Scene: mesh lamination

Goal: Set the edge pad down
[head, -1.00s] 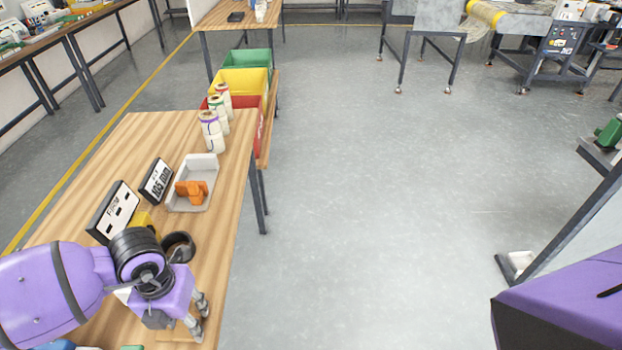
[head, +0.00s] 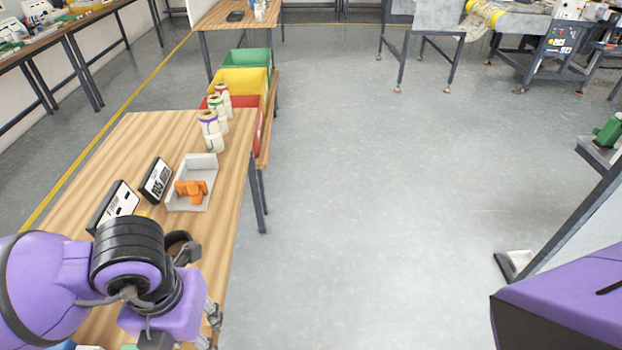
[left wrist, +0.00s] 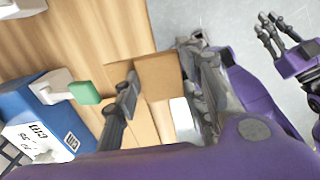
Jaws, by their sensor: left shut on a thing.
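The edge pad appears to be the brown, cardboard-coloured piece (left wrist: 158,75) between my left fingers in the left wrist view. My left gripper (left wrist: 164,66) is shut on it, with one finger on each side. The wood tabletop shows behind the pad. I cannot tell whether the pad touches the table. In the head view my left gripper (head: 212,328) is at the table's right edge, low in the picture, and my wrist hides the pad. My right gripper (left wrist: 274,32) shows at the right of the left wrist view, away from the pad; its opening is unclear.
The wood table (head: 140,140) carries a light tray (head: 207,168) with an orange item (head: 190,190), two black-and-white signs and several rolls (head: 210,130). Open floor lies right of the table.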

